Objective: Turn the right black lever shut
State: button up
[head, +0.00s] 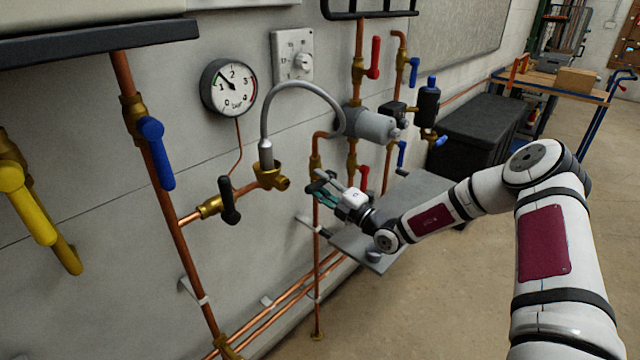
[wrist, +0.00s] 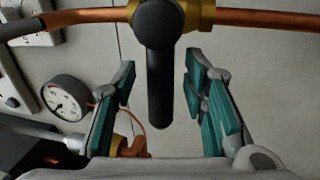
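The right black lever (wrist: 158,75) hangs from a brass valve body (wrist: 200,14) in the wrist view, crosswise to its copper pipe. My gripper (wrist: 168,100) has its teal-padded fingers spread on both sides of the lever, with a gap on each side. In the head view, my gripper (head: 322,188) is close to the wall by the vertical copper pipe, and I cannot make out the right lever there. The left black lever (head: 229,200) sits on a brass valve further left, across its short pipe.
A pressure gauge (head: 229,88), a grey hose (head: 300,86) and a blue lever (head: 156,153) are left of or above my gripper. Red (head: 374,58) and blue levers stand to the right. A grey shelf (head: 400,212) is below my forearm.

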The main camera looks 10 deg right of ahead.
jog(key=v, duration=1.1)
jog(key=shift+s+d, duration=0.2)
jog(key=s+a+r+n+g+p, duration=0.1)
jog(key=s+a+r+n+g, duration=0.65)
jog(key=n, duration=0.55)
jog(key=s+a+r+n+g, duration=0.4)
jog(key=s+a+n+g, duration=0.35)
jog(key=s+n, duration=0.4)
jog(key=s+d+r+n+t+h, duration=0.1)
jog(key=s+d+r+n+h, duration=0.3)
jog(key=s+n, duration=0.3)
jog(key=s+d+r+n+t+h+p, duration=0.1)
jog(key=s+d+r+n+h, duration=0.3)
jog(key=s+n, duration=0.3)
jog(key=s+d+r+n+h+p, duration=0.1)
jog(key=s+d+r+n+h, duration=0.2)
jog(key=s+n, duration=0.4)
jog(key=shift+s+d+r+n+t+h, duration=0.4)
jog(key=shift+d+r+n, duration=0.15)
jog(key=shift+r+n, duration=0.25)
